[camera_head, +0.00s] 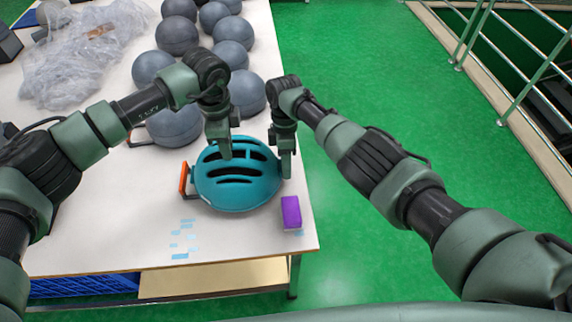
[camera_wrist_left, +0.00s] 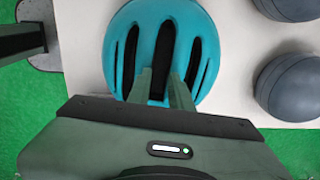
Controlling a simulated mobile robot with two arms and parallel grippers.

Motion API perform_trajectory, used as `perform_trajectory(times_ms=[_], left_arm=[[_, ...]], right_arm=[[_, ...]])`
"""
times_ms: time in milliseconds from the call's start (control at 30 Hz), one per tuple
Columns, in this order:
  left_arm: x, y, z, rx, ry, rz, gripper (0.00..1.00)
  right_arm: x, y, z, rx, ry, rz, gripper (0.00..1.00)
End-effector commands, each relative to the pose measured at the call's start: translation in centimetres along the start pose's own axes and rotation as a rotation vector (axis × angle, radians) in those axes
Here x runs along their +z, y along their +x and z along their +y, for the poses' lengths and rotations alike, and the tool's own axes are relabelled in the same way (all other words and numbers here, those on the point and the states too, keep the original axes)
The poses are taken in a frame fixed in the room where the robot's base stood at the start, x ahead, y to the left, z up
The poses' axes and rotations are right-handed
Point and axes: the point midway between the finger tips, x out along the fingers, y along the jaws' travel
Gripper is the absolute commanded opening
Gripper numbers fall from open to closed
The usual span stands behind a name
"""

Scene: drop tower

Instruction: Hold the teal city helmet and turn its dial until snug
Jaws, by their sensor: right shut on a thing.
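The teal city helmet (camera_head: 238,190) stands dome up near the front right corner of the table. Its dark vents face up, and it fills the top middle of the left wrist view (camera_wrist_left: 200,35). My left gripper (camera_head: 224,150) points down over the top of the helmet. In the left wrist view its two fingers (camera_wrist_left: 161,85) stand a little apart, with a dark vent showing between them. My right gripper (camera_head: 287,168) points down at the helmet's right edge and is shut on it there. The dial cannot be made out.
An orange-framed item (camera_head: 183,178) stands at the helmet's left side. A purple block (camera_head: 291,212) lies at the front right. Several grey balls (camera_head: 176,35) and crumpled clear plastic (camera_head: 75,65) lie further back. Pale blue bits (camera_head: 183,235) dot the front. The table (camera_head: 100,230) is clear at front left.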

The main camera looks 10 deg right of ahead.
Motion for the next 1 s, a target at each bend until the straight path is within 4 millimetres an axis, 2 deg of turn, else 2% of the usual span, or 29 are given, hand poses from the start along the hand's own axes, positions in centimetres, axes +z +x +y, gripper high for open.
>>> perform_trajectory(times_ms=[33, 100, 467, 567, 1000], left_arm=[[0.3, 0.8, 0.5, 0.014, -0.002, -0.009, 0.20], [0.3, 0.8, 0.4, 0.014, -0.002, -0.009, 0.20], [0.2, 0.8, 0.5, 0.014, -0.003, -0.008, 0.20], [0.2, 0.8, 0.5, 0.014, -0.002, -0.008, 0.20], [0.2, 0.8, 0.5, 0.014, -0.002, -0.008, 0.20]], right_arm=[[0.1, 0.3, -0.2, -0.008, -0.001, -0.002, 0.38], [0.1, 0.3, -0.1, -0.007, -0.001, -0.002, 0.52], [0.0, -0.2, -0.1, -0.003, -0.001, -0.001, 0.52], [0.0, -1.3, 0.0, 0.000, -0.002, 0.000, 0.52], [0.1, -10.1, -0.3, 0.001, -0.001, 0.000, 0.52]])
